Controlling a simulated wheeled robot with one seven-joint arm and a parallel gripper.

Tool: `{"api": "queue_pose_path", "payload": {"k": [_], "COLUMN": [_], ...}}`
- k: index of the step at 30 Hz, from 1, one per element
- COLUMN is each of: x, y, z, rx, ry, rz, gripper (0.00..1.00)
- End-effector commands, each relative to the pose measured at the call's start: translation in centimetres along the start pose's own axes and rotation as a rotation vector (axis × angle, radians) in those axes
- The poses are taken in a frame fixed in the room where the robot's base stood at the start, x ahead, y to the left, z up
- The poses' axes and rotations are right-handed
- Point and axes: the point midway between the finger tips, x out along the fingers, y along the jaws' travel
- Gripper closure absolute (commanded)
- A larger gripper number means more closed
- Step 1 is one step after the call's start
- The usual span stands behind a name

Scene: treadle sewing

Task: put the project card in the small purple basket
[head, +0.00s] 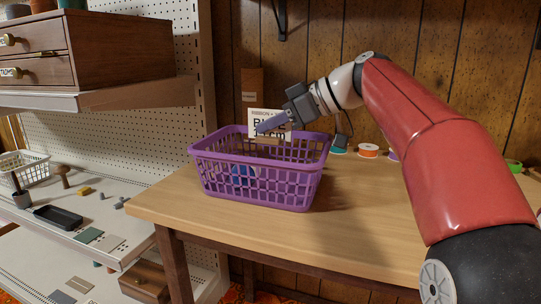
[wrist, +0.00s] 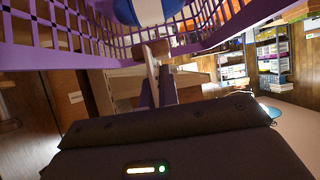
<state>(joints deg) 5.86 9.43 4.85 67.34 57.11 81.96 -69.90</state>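The small purple basket (head: 262,182) stands on the wooden table, and its lattice walls fill the top of the wrist view (wrist: 185,32). The project card (head: 270,116), pale with dark print, is upright over the basket's opening, overlapping the far rim. My gripper (head: 264,127) comes in from the right, with one finger across the card's front. It appears shut on the card, which shows nearly edge-on between the fingers in the wrist view (wrist: 151,60). The finger hides part of the print. A blue item (head: 243,172) shows inside the basket, also blue and white in the wrist view.
Several spools, one orange (head: 368,151), stand at the back of the table (head: 350,215) along the wood wall. A white shelf with a black tray (head: 58,218) and a white basket (head: 26,168) is at left. The table front is clear.

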Motion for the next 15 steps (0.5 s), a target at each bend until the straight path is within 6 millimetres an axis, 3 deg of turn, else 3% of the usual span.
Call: {"api": "queue_pose_path", "payload": {"k": [9, 15], "x": [1.8, 2.1], "y": [0.0, 0.0], "z": [3.3, 3.8], "rx": [0.002, -0.001], "ry": [-0.001, 0.001], "rz": [-0.001, 0.001], "gripper": [1.0, 1.0]}}
